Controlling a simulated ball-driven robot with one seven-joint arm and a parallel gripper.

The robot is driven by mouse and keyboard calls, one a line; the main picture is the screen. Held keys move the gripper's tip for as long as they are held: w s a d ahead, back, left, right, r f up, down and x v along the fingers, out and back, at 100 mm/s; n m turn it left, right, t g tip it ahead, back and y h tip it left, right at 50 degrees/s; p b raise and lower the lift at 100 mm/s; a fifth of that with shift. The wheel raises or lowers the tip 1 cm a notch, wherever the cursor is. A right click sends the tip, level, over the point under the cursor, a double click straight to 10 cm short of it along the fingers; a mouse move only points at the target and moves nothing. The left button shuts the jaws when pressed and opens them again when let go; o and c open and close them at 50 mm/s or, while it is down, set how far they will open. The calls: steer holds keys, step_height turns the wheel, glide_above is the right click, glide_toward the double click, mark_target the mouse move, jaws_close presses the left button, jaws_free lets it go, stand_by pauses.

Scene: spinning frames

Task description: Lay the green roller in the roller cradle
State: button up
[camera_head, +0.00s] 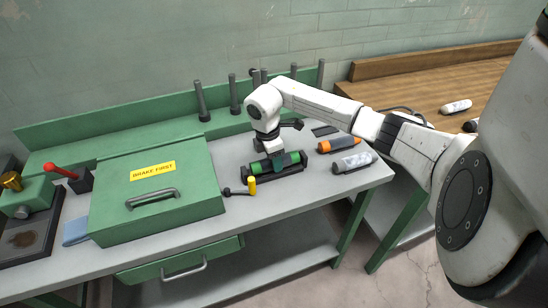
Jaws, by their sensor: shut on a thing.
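The green roller (289,159) has dark bands and lies lengthwise at the dark roller cradle (275,177) on the grey bench. My gripper (276,162) comes down from above and is shut on the roller near its middle. The gripper covers part of the roller. The roller appears low in or just above the cradle; I cannot tell whether it touches the bottom.
An orange roller (338,144) and a grey-white roller (354,162) lie to the right. A green box (155,190) labelled "BRAKE FIRST" stands further left. Upright posts (201,101) line the back.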

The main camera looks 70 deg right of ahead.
steer(key=shift+f, duration=0.3)
stand_by(0.7)
steer(key=o, duration=1.2)
steer(key=r, duration=0.3)
steer(key=r+b, duration=0.1)
steer(key=r, duration=0.3)
steer(key=w+a+r, duration=0.1)
steer(key=r, duration=0.2)
steer(key=shift+w+r+b, duration=0.1)
steer(key=shift+r+b, duration=0.2)
steer(key=shift+r, duration=0.05)
